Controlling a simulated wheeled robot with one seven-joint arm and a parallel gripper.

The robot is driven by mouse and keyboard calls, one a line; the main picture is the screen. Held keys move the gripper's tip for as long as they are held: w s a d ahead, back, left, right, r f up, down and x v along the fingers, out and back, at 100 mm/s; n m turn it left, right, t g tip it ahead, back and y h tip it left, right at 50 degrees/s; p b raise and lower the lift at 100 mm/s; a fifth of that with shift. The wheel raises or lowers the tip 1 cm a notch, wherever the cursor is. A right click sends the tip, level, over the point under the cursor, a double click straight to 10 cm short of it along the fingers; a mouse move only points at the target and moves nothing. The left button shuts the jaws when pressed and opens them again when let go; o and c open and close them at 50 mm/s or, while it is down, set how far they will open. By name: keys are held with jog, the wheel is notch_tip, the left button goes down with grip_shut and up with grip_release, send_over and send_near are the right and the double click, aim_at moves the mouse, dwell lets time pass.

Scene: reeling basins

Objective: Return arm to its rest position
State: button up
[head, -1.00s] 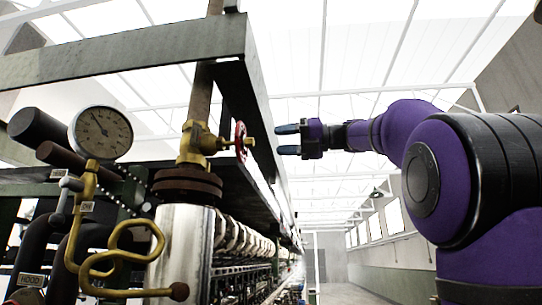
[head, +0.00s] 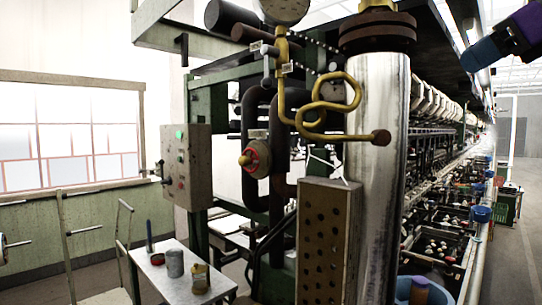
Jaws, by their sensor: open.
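My gripper (head: 486,52) shows at the upper right of the head view, with a blue finger pointing left and down and part of its purple body cut off by the frame edge. It is open, and nothing shows between its fingers. Most of the arm is out of view. In the picture, the gripper lies to the right of the shiny vertical cylinder (head: 375,190) and above the long row of basins (head: 440,222). I cannot tell how far it is from the machine frame.
A grey control box (head: 186,165) and a red-ringed valve (head: 256,158) are on the machine at left. A small table (head: 215,288) holds several cans. A perforated brown box (head: 328,235) stands before the cylinder. Open floor (head: 520,240) runs along the right.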

jog(key=s+a+f+n+g+h, duration=0.1)
jog(key=s+f+n, duration=0.3)
jog(key=f+n, duration=0.4)
jog(key=s+a+f+n+g+h, duration=0.1)
jog(key=s+f+n+h, duration=0.3)
jog(key=f+n, duration=0.4)
jog(key=s+a+f+n+g+h, duration=0.1)
jog(key=s+f+n, duration=0.5)
jog(key=f, duration=1)
jog(key=shift+a+n+g+h, duration=0.3)
jog(key=shift+n+g+h, duration=0.4)
jog(key=shift+n+h, duration=0.3)
jog(key=shift+s, duration=0.1)
dwell(1.4)
